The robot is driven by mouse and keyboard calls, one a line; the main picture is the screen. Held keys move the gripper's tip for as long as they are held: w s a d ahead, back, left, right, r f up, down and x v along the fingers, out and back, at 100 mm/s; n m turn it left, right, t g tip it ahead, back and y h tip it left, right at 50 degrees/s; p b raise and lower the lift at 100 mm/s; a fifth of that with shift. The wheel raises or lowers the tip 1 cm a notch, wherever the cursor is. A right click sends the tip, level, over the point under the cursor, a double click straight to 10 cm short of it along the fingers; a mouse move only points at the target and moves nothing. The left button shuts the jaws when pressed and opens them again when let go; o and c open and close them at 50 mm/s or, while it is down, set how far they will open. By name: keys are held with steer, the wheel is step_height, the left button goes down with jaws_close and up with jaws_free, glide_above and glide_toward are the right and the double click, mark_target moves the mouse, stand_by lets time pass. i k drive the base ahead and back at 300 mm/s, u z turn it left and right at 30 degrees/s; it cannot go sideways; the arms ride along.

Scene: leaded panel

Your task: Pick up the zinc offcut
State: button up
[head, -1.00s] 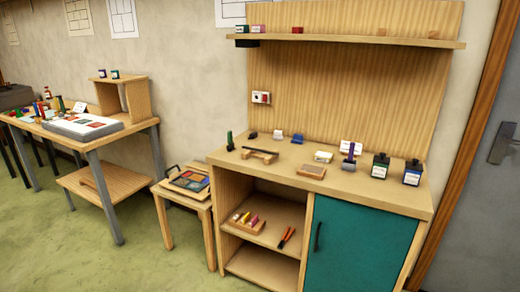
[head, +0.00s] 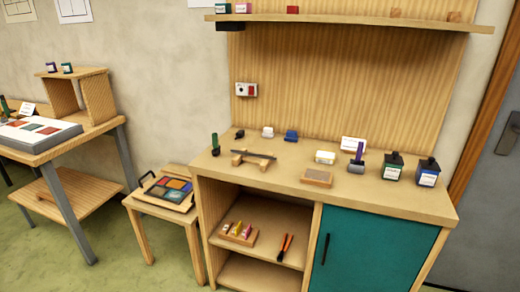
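I cannot make out with certainty which thing is the zinc offcut. A thin dark bar (head: 262,155) lies across a wooden rest (head: 251,163) on the workbench top (head: 285,190). A grey block with a purple upright part (head: 357,157) stands farther right on the same top. A flat wooden block with a greyish-brown upper face (head: 317,178) lies near the front edge. None of these is clearly a zinc piece at this size. My gripper is not in view.
Two dark bottles (head: 427,173) stand at the bench's right end. A stool with a tray of coloured panes (head: 172,190) stands left of the bench. Pliers (head: 286,246) and a small rack (head: 238,234) are in the open shelf. Green floor (head: 120,265) is clear in front.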

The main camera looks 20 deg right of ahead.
mark_target(245, 154)
steer(key=z, duration=0.35)
steer(key=i, duration=1)
